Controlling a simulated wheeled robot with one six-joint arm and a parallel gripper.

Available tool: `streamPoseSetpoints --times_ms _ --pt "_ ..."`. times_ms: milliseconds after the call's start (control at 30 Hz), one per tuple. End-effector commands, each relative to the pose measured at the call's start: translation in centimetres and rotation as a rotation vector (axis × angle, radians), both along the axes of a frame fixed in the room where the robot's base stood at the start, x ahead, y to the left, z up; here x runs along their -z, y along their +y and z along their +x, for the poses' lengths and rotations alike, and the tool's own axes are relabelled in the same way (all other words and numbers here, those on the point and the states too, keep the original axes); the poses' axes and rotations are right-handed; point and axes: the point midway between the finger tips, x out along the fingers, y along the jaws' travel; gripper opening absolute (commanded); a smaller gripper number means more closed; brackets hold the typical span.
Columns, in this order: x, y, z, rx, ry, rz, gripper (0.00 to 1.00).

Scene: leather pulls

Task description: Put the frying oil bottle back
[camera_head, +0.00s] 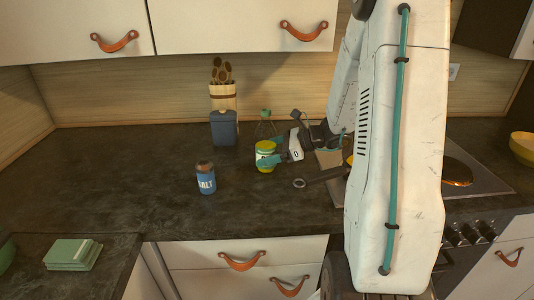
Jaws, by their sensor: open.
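The frying oil bottle (265,155) appears to be the upright one with a yellow-green lower body and a pale label, standing on the dark counter near its middle. A clear, tapering shape with a green cap shows directly above it and seems to be its upper part, though I cannot be sure. My gripper (267,154) reaches in from the right with its teal fingers open at the bottle's body. One finger overlaps the bottle in the picture; I cannot tell whether it touches.
A blue salt jar (206,180) stands front left of the bottle. A blue canister (224,128) and a holder with wooden spoons (222,95) stand behind. A small ring (299,183) lies right. Green stacked items (73,254) lie front left. The left counter is mostly clear.

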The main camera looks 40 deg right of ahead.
Motion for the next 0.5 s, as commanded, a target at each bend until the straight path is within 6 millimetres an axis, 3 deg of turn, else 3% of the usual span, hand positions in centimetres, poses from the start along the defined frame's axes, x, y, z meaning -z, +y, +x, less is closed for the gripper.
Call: streamPoseSetpoints --times_ms 500 --pt "-3.8 -6.6 -6.5 0.003 -0.001 -0.001 0.84"
